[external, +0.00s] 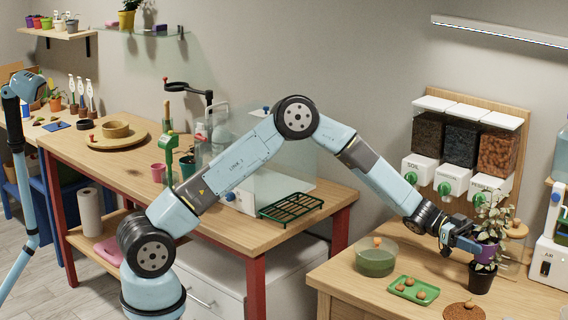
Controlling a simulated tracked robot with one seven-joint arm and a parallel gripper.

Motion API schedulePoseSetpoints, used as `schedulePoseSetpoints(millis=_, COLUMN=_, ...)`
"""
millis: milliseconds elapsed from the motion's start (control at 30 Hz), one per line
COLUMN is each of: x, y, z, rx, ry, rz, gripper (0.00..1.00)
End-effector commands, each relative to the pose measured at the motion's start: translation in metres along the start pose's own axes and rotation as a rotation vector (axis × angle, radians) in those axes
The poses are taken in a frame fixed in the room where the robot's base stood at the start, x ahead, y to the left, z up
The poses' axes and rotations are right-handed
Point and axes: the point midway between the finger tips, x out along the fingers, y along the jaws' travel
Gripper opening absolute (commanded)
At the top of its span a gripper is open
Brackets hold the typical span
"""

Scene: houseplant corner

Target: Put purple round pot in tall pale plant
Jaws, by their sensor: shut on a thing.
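The purple round pot (487,254) is at the right, above the right-hand table. My gripper (476,247) is shut on it from the left; the fingers hide part of its side. A tall plant with pale leaves (492,214) rises directly above the purple pot in the picture. A small black pot (481,281) stands on the table just below, with some leaves between it and the purple pot. I cannot tell whether the pale plant's stem is in the purple pot or behind it, nor whether the two pots touch.
Left of my gripper stand a green-tinted glass bowl (375,260) and a green tray (413,290) with several brown lumps. A brown round mat (464,311) lies at the front edge. Dispensers (451,180) stand close behind, and a white machine (549,262) at right.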

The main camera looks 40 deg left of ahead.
Motion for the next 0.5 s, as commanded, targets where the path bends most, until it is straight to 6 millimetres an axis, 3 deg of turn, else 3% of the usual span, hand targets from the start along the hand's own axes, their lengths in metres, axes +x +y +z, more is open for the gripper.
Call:
schedulePoseSetpoints(millis=167, x=0.004, y=-0.005, z=0.008, rx=0.000, ry=0.001, rz=0.000, gripper=0.42)
schedulePoseSetpoints(millis=400, x=0.004, y=-0.005, z=0.036, rx=-0.001, ry=0.001, rz=0.000, gripper=0.42)
schedulePoseSetpoints(millis=500, x=0.004, y=-0.005, z=0.037, rx=0.001, ry=0.001, rz=0.000, gripper=0.42)
